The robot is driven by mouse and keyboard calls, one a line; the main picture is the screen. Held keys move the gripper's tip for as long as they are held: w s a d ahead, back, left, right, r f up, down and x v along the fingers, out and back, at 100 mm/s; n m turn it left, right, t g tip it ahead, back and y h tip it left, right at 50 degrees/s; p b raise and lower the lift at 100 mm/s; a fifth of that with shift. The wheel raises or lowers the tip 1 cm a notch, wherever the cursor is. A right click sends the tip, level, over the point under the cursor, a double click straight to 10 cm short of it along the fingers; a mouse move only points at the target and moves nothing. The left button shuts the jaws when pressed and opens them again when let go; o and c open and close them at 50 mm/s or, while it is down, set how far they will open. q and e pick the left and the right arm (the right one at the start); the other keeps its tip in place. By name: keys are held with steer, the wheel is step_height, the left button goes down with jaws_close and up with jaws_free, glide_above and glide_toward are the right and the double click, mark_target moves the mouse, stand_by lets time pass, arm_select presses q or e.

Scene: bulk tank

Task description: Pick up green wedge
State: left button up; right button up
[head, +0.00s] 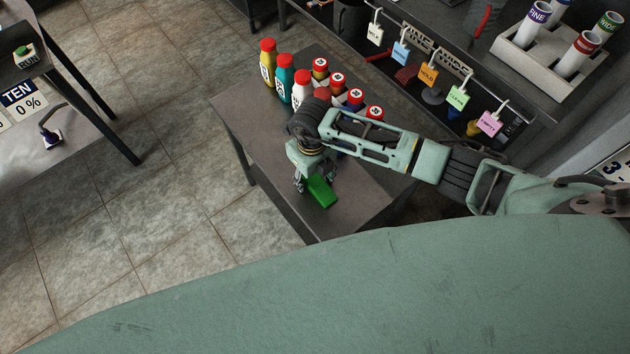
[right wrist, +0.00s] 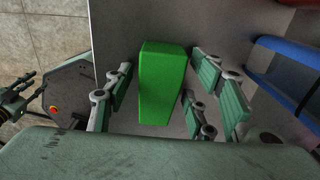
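The green wedge (head: 320,191) lies on the small grey table (head: 354,213), near its front edge in the head view. My right gripper (head: 306,186) is above and beside the wedge, its upper part hidden by my arm. In the right wrist view the green wedge (right wrist: 162,82) is between the spread finger pads of my right gripper (right wrist: 163,92). A gap shows on both sides of the wedge, so the fingers look apart from it. My left gripper is not in view.
Several red-capped bottles, among them a yellow one (head: 267,67) and a teal one (head: 284,80), stand at the back of the table. A blue cylinder (right wrist: 286,58) lies right of the fingers in the wrist view. A shelf with hanging tags (head: 428,75) stands behind.

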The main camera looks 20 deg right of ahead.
steer(key=c, duration=1.1)
steer(key=shift+o, duration=0.2)
steer(key=shift+r, duration=0.15)
